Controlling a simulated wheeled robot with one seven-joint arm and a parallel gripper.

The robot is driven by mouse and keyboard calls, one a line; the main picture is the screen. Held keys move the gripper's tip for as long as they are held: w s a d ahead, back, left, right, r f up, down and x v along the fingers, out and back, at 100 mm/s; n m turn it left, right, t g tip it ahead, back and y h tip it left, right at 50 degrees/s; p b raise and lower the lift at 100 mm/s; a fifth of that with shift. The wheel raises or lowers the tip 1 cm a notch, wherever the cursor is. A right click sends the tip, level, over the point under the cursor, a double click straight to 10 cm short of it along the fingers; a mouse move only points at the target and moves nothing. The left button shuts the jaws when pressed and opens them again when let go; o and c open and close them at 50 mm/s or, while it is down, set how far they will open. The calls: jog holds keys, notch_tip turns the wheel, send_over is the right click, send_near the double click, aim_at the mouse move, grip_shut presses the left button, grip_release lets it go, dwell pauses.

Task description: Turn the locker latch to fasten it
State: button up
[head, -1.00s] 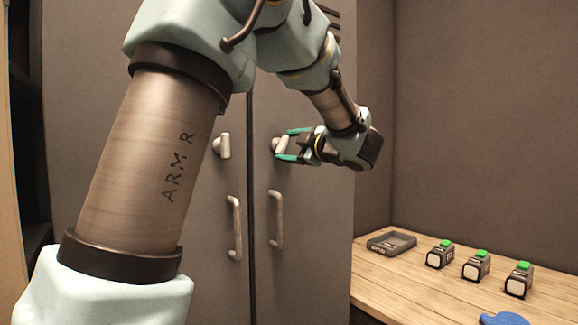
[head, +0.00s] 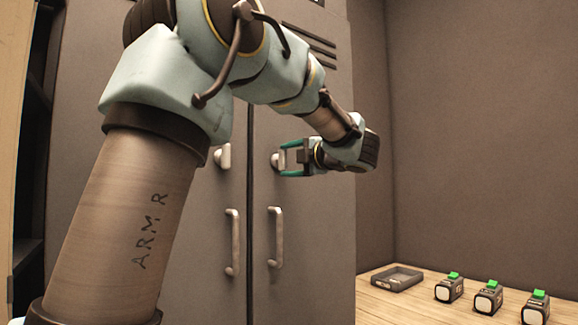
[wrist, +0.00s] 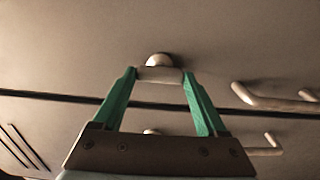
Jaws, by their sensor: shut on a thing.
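The right door of the grey locker (head: 315,225) carries a pale metal latch (head: 275,160) with a round base. My gripper (head: 286,158) has its two green fingers around this latch, one above and one below, and is shut on it. In the wrist view the latch (wrist: 160,74) spans between the two fingertips, its bar roughly parallel to the dark door seam. Its round base shows behind the bar. The left door has a similar latch (head: 225,157), its bar upright, free of my gripper.
Two bar handles, left (head: 233,243) and right (head: 275,238), sit below the latches. At the right, a wooden table (head: 415,305) holds a dark tray (head: 397,279) and several small boxes with green tops (head: 450,288). The space right of my gripper, above the table, is clear.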

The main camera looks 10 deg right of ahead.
dwell(0.3)
jog(key=o, duration=1.3)
jog(key=v, duration=1)
jog(key=shift+s+d+b, duration=0.2)
jog(key=shift+s+b, duration=0.1)
jog(key=shift+b, duration=0.1)
